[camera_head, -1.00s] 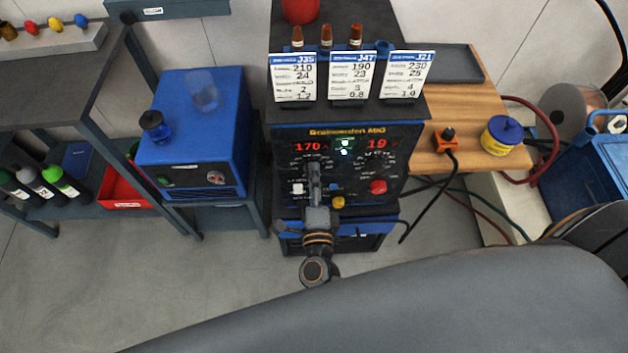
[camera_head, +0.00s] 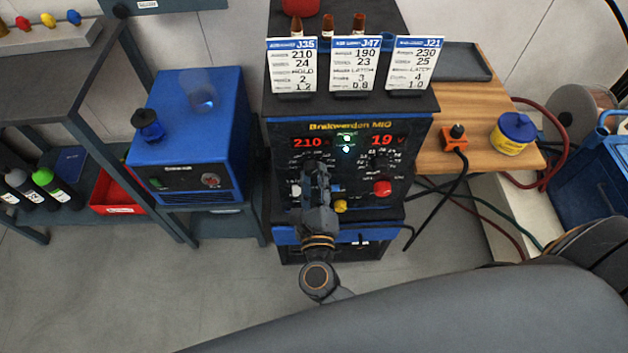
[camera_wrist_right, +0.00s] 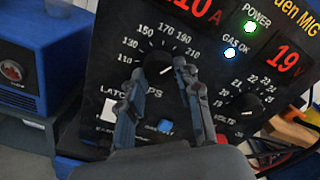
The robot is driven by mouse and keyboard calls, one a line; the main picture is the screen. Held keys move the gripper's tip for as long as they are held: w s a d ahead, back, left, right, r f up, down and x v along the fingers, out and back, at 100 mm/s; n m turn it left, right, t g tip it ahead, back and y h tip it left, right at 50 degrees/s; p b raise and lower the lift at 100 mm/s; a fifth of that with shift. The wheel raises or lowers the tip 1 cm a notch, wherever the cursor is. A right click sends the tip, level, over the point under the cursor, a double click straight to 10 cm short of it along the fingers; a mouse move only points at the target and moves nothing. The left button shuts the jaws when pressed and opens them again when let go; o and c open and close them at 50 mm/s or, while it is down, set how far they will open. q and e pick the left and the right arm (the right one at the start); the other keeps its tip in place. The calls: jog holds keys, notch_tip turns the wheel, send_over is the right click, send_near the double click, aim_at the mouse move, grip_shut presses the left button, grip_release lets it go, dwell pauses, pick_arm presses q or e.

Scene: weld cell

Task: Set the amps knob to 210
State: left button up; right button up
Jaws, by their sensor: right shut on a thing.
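The welder (camera_head: 415,135) stands in the middle of the head view. Its red amps display (camera_head: 308,142) reads 210; in the right wrist view the display (camera_wrist_right: 210,12) is cut off at the top edge. The black amps knob (camera_wrist_right: 158,66) sits inside a printed scale, with 210 at the scale's upper right. My right gripper (camera_head: 316,170) is at the panel and hides the knob in the head view. In the right wrist view its fingers (camera_wrist_right: 160,76) are on both sides of the knob, shut on it. My left gripper is not in view.
The volts knob (camera_wrist_right: 245,102) is right of the gripper, and the volts display (camera_head: 382,140) reads 19. A red button (camera_head: 382,188) and yellow knob (camera_head: 340,206) are close by. Three job cards, the J47 card (camera_head: 353,63) in the middle, stand on top of the welder.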

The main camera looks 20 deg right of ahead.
jog(key=shift+m, duration=0.4)
jog(key=o, duration=1.1)
jog(key=shift+o, duration=0.2)
jog(key=shift+s, duration=0.1)
jog(key=v, duration=1.2)
